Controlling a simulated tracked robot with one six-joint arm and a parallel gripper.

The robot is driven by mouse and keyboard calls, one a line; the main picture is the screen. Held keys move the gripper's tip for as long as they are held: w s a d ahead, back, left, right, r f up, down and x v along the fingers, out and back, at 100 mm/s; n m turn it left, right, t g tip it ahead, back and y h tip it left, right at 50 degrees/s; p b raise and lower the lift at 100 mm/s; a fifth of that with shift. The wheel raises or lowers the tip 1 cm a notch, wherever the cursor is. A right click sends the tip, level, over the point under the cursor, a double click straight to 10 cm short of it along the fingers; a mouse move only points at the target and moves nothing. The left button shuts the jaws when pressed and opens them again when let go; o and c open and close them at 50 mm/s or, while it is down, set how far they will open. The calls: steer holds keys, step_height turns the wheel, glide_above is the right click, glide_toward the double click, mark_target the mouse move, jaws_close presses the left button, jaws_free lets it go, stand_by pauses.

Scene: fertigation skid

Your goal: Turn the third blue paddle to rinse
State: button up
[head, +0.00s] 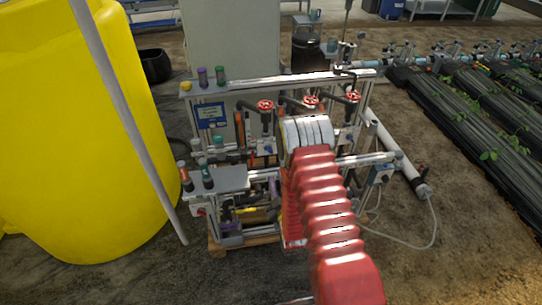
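The fertigation skid (245,87) stands in the middle of the head view, a metal frame with pipes and valves. I cannot make out any blue paddle on it; the paddles may be hidden behind my arm or too small to tell. My red ribbed arm reaches from the lower right up to the skid's middle and ends in a pale ringed section in front of it. The fingers of my gripper are not visible, so I cannot see whether they touch anything.
Red handwheels (265,105) line the skid's upper part, beside a blue sign (212,115). A big yellow tank (75,140) and a slanted grey pole (120,105) stand at left. A white pipe (398,152) and a loose cable lie right. Bare ground is open at lower right.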

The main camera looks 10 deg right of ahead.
mark_target(269, 149)
steer(key=w, duration=1.3)
steer(key=shift+c, duration=0.3)
jaws_close()
